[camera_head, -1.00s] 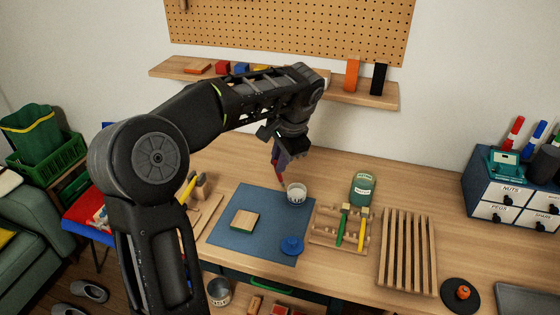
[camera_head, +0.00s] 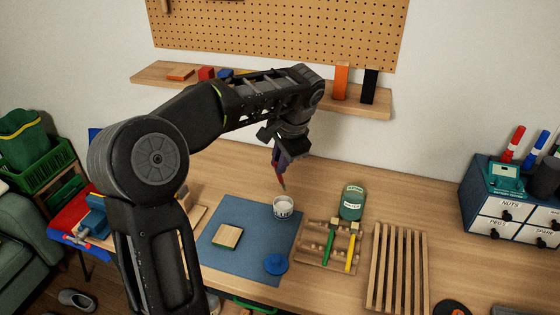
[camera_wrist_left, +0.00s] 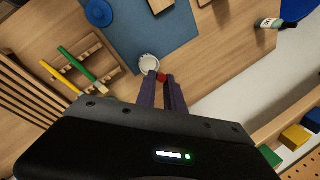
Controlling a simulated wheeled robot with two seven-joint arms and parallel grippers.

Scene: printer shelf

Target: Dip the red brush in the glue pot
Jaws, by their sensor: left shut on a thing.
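My left gripper (camera_head: 280,165) is shut on the red brush (camera_head: 282,181), which hangs tip down. The tip is just above or behind the rim of the white glue pot (camera_head: 284,208); I cannot tell whether it is over the opening. In the left wrist view the gripper (camera_wrist_left: 162,80) has the red brush (camera_wrist_left: 161,77) between its fingertips, beside the glue pot (camera_wrist_left: 149,62). The pot is open and stands at the back edge of the blue mat (camera_head: 225,258). My right gripper does not show.
A blue lid (camera_head: 276,264) and a wooden block (camera_head: 228,236) lie on the mat. Right of it are a rack (camera_head: 312,250) with a green brush (camera_head: 331,244) and a yellow brush (camera_head: 352,248), a green jar (camera_head: 352,202) and a slatted rack (camera_head: 398,262). A shelf (camera_head: 370,107) runs behind.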

